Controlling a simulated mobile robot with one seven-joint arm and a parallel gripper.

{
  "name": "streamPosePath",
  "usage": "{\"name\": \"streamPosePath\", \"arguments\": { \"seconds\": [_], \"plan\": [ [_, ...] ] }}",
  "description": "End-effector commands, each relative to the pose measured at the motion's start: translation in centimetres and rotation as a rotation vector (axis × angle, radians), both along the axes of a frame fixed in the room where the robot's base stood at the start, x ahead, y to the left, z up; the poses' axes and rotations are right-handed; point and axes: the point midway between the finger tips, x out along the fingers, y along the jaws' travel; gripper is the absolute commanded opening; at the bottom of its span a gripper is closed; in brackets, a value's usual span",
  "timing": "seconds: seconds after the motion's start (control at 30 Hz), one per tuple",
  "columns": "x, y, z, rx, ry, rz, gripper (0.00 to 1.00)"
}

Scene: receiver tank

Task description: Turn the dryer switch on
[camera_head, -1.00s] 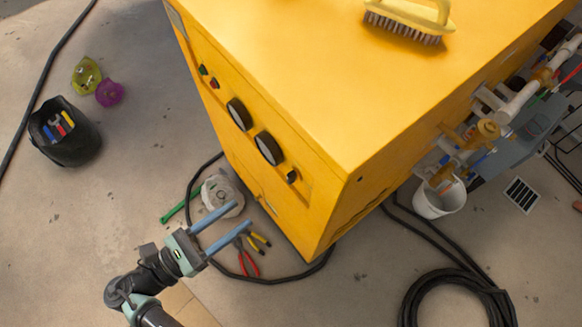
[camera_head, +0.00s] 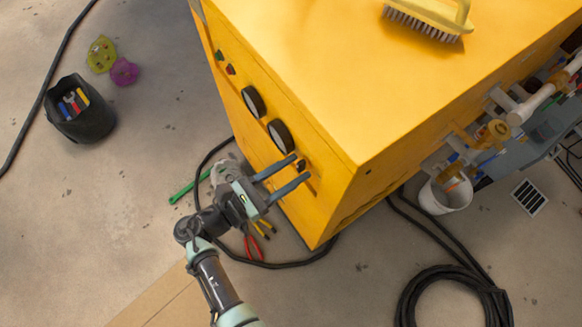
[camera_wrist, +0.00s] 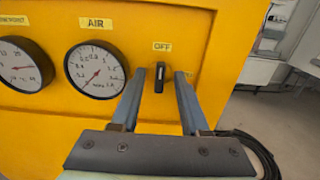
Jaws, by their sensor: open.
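The dryer switch (camera_wrist: 160,77) is a small black knob on the front of the yellow dryer cabinet (camera_head: 320,70), under a label reading OFF (camera_wrist: 162,46). In the wrist view its handle stands upright. In the head view the switch (camera_head: 301,165) shows small, close to my fingertips. My gripper (camera_head: 300,170) is open, with one finger on each side of the switch; in the wrist view the fingertips (camera_wrist: 160,75) flank the knob. I cannot tell whether either finger touches it. The label to the right of the switch is partly hidden by the right finger.
An AIR gauge (camera_wrist: 96,70) sits left of the switch, with another gauge (camera_wrist: 22,65) beyond it. A brush (camera_head: 430,18) lies on the cabinet top. Pliers (camera_head: 252,245) and a black hose (camera_head: 285,265) lie on the floor below my arm. A black bucket (camera_head: 82,115) stands at left.

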Motion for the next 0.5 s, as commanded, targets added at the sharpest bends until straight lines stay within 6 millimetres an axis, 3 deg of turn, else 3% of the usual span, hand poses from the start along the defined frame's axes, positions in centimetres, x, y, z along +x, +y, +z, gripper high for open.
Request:
{"name": "streamPosePath", "arguments": {
  "seconds": [0.07, 0.3, 0.5],
  "plan": [
    [0.00, 0.01, 0.01, 0.000, 0.000, 0.000, 0.41],
    [0.00, 0.04, 0.02, 0.000, 0.000, 0.000, 0.00],
    [-0.01, 0.04, 0.03, 0.000, 0.000, 0.000, 0.00]
  ]
}}
